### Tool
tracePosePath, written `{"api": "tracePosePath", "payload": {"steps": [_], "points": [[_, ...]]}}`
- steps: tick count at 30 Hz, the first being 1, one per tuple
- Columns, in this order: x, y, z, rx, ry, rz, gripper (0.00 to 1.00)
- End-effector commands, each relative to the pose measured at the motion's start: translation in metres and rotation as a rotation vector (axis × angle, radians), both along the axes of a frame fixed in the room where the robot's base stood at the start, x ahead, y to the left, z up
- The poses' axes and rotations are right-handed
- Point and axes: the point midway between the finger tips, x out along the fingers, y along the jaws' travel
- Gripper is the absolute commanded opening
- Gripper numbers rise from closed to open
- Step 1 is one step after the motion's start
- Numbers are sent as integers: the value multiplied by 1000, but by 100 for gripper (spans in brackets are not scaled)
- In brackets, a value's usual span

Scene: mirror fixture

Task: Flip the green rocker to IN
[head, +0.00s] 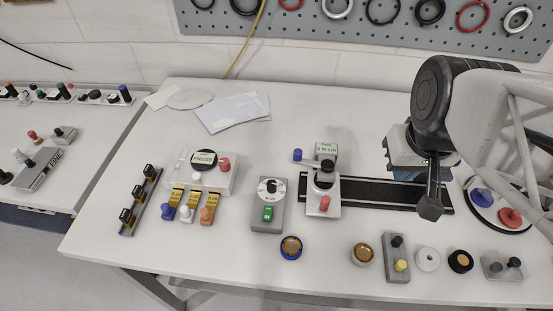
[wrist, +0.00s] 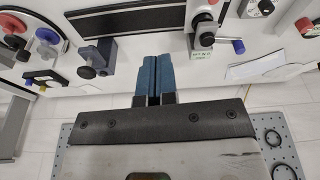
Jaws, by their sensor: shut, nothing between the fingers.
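The green rocker (head: 267,213) is set in the lower front part of a grey box (head: 258,226) left of the table's middle in the head view. A white dial with a black pointer sits above it on the same box. The rocker's markings and which side is pressed are too small to tell. My gripper (head: 407,174) is well to the right of the rocker, over the right part of the black rail, partly hidden by my arm. In the wrist view its blue fingers (wrist: 153,80) are together and empty. I cannot make out the rocker in the wrist view.
A carriage with a black knob and red and blue ends (head: 323,197) stands on the black rail (head: 370,191), between my gripper and the grey box. A white box with coloured levers (head: 212,177) stands left. A blue-rimmed button (head: 291,247) lies front right of the grey box.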

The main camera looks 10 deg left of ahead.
Motion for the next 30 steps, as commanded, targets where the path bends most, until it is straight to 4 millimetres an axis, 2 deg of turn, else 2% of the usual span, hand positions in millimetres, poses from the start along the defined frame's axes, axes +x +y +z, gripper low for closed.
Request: {"api": "tracePosePath", "payload": {"steps": [15, 30], "points": [[13, 68, -14, 10, 18, 520, 0], [13, 142, -33, 30, 0, 1060, 0]]}}
